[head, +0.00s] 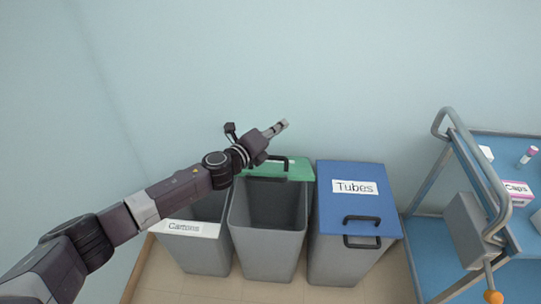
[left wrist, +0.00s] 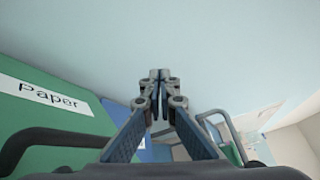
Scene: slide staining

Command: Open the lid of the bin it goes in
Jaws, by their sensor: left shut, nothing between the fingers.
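Three grey bins stand in a row in the head view. The middle bin (head: 268,238) is open, its inside showing, and its green lid (head: 300,169) is raised at the back by the wall. In the left wrist view the green lid (left wrist: 40,135) reads "Paper" and has a black handle (left wrist: 60,136). The right bin (head: 345,262) has its blue "Tubes" lid (head: 353,207) shut. The left bin (head: 205,258) carries a "Cartons" label (head: 185,228); my arm partly covers it. My left gripper (head: 283,124) is shut and empty, above the green lid; its fingers (left wrist: 158,75) meet in the wrist view.
A blue cart (head: 485,270) with a grey rail stands at the right, holding a "Caps" box (head: 516,190) and a small tube (head: 528,155). A pale blue wall (head: 340,70) rises right behind the bins. Bare floor (head: 395,285) shows between the right bin and the cart.

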